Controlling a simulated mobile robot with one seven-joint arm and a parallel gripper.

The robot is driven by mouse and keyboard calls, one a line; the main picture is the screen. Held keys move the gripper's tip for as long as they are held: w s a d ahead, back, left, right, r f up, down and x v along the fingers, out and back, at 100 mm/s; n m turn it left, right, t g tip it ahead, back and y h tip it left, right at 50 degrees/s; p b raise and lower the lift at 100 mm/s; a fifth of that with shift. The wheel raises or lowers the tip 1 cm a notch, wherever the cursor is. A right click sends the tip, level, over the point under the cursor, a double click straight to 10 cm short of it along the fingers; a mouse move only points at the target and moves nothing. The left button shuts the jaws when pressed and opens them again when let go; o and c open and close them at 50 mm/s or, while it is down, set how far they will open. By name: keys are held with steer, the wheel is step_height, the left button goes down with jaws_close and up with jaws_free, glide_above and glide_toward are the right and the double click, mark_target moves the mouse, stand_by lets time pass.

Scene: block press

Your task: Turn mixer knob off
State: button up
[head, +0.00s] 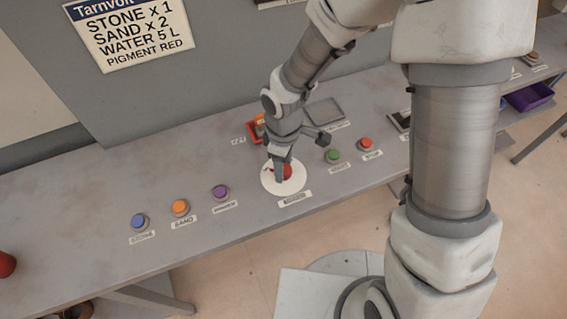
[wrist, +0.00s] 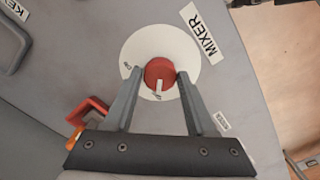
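The red mixer knob (wrist: 160,71) sits on a round white plate (wrist: 190,50) beside a MIXER label (wrist: 203,30). In the wrist view its white pointer mark points down toward a small mark on the plate. Another small mark is at the plate's left; I cannot read either surely. My gripper (wrist: 160,75) is down at the knob with one finger on each side. The fingertips are about a knob's width apart, and I cannot tell whether they press on it. In the head view my gripper (head: 279,172) partly hides the knob (head: 287,171).
Blue (head: 139,221), orange (head: 180,208) and purple (head: 221,192) buttons stand left of the plate. Green (head: 333,155) and red (head: 366,144) buttons stand to its right. A red-orange holder (head: 253,133) is behind my gripper. The bench's left part is mostly clear.

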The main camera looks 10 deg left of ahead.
steer(key=o, duration=0.3)
step_height(320, 180, up, 17)
steer(key=p, duration=0.3)
steer(key=shift+r, duration=0.2)
stand_by(0.4)
steer(key=s+d+r+m+t, duration=0.2)
steer(key=s+d+r+m, duration=0.2)
steer(key=d, duration=0.6)
steer(key=s+d+r+m+t, duration=0.3)
steer(key=s+d+r+m, duration=0.1)
steer(key=d+r+m, duration=0.5)
steer(key=d+m, duration=0.1)
steer(key=m, duration=0.1)
steer(key=shift+s+d+m+t, duration=0.15)
steer(key=shift+s+m+t, duration=0.1)
steer(key=shift+m+t, duration=0.05)
